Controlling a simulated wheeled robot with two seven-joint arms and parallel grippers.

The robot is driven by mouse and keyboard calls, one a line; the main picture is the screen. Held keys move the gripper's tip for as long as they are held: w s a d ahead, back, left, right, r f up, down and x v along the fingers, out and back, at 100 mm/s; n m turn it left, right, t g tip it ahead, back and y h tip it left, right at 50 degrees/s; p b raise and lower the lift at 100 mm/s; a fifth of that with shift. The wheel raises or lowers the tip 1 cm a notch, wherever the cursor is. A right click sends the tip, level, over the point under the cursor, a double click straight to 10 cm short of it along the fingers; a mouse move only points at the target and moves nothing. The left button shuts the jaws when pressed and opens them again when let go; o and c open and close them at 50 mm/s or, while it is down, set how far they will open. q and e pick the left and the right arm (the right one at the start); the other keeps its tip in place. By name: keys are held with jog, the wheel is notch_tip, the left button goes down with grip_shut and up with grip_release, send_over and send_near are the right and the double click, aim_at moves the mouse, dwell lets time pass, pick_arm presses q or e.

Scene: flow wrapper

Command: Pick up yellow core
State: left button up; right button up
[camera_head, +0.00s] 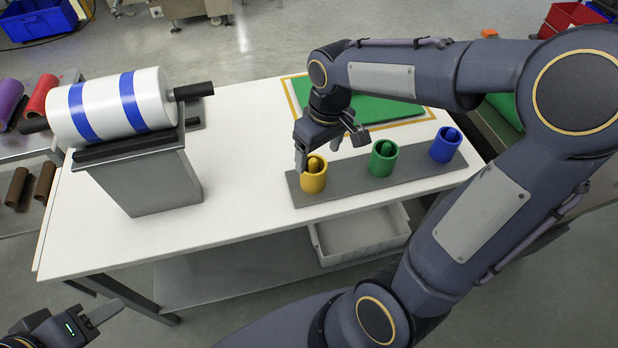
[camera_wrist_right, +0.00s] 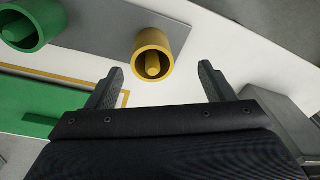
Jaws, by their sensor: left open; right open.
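The yellow core (camera_head: 313,180) is a short upright hollow cylinder with a peg inside it, at the left end of a grey strip (camera_head: 410,178) on the white table. My right gripper (camera_head: 325,150) is just above and behind it, open and empty. In the right wrist view the yellow core (camera_wrist_right: 153,55) lies ahead of the spread fingers (camera_wrist_right: 160,82), nearer the left finger and apart from both. My left gripper (camera_head: 92,318) is at the bottom left, open and empty, off the table.
A green core (camera_head: 383,160) and a blue core (camera_head: 445,146) stand on the same strip to the right. A white roll with blue bands (camera_head: 108,106) sits on a grey stand (camera_head: 150,180) at the left. A green sheet with a yellow border (camera_head: 385,108) lies behind. The table between stand and strip is clear.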

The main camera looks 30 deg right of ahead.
aim_at(311, 172)
jog(key=shift+n+g+h, duration=0.4)
jog(key=shift+n, duration=0.1)
jog(key=w+f, duration=0.1)
jog(key=f, duration=0.2)
jog(key=w+f, duration=0.1)
jog(key=f, duration=0.3)
jog(key=w+f+b, duration=0.1)
jog(key=f, duration=0.3)
jog(key=shift+w, duration=0.1)
jog(key=c, duration=1.1)
jog(key=shift+o, duration=0.2)
